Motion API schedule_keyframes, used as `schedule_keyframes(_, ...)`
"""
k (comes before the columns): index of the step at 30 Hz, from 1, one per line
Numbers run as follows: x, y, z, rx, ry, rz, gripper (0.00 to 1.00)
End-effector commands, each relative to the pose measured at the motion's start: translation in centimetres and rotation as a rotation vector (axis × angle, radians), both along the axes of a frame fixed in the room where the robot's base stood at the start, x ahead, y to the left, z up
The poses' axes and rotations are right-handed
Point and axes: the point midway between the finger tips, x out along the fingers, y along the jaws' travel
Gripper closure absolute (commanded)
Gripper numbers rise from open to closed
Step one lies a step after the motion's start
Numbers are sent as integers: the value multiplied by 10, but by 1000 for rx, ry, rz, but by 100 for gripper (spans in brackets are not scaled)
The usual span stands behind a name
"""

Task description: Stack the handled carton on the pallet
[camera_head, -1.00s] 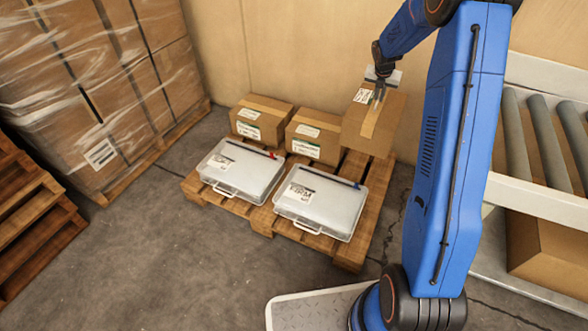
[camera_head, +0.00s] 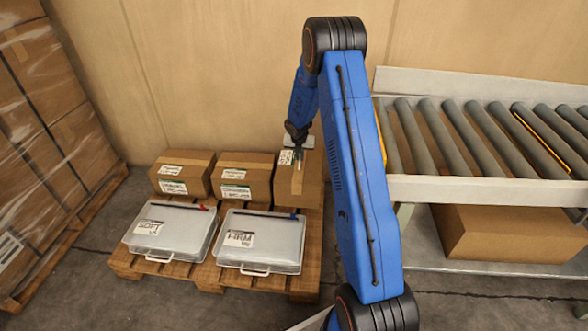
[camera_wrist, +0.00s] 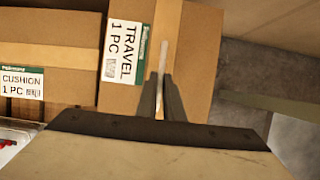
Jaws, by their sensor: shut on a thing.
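The handled carton (camera_head: 312,185) is a brown taped box at the back right of the wooden pallet (camera_head: 233,280).
Two white cases (camera_head: 172,228) (camera_head: 260,238) lie on the pallet's front. A roller conveyor (camera_head: 480,190) stands at the right, with a box (camera_head: 500,235) beneath it. A wrapped stack (camera_head: 50,150) stands at the left. The wall is close behind the pallet.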

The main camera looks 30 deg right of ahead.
Motion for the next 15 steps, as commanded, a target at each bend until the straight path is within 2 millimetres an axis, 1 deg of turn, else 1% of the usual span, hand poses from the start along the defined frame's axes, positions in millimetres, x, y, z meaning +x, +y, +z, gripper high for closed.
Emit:
schedule_keyframes(2, 0, 0, -8, 0, 0, 1, 100)
schedule_keyframes(8, 0, 0, -20, -1, -1, 0, 100)
schedule_keyframes(12, 0, 0, -39, 0, 0, 1, 100)
schedule_keyframes(15, 0, 0, -49, 0, 0, 0, 100)
